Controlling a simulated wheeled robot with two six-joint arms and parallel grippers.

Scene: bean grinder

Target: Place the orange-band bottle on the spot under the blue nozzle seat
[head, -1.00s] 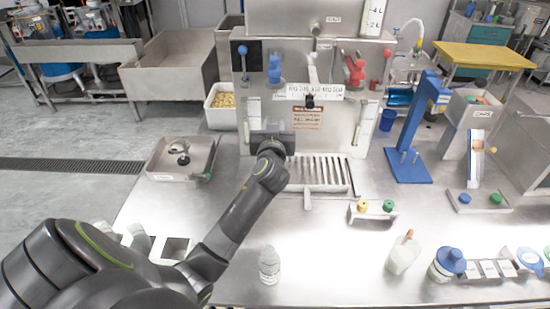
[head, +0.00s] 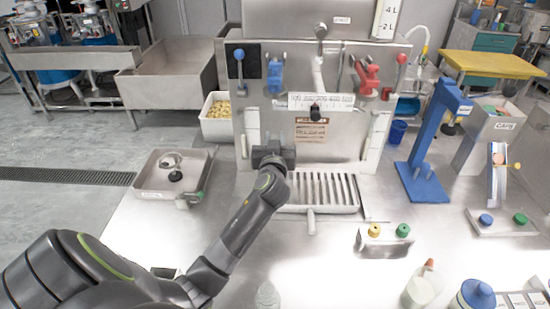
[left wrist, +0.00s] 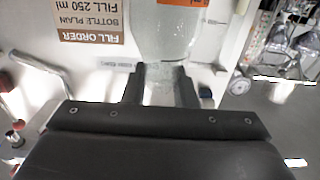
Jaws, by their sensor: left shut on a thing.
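My left gripper (head: 274,152) is in front of the steel machine's panel, below the blue nozzle seat (head: 275,80) and at the back left of the slotted grate (head: 312,210). In the left wrist view the left gripper (left wrist: 160,78) is shut on a clear bottle (left wrist: 168,38) with an orange band (left wrist: 183,3) at the picture's top edge. The bottle is hidden behind the gripper in the head view. The spot under the blue seat is also hidden there, so I cannot tell whether the bottle touches it. My right gripper is out of view.
A red nozzle seat (head: 367,78) is to the right on the panel. A tray (head: 152,185) stands left, a blue stand (head: 424,183) right. A button block (head: 382,245), another clear bottle (head: 268,294) and a white bottle (head: 422,290) are nearer the front. The table between is clear.

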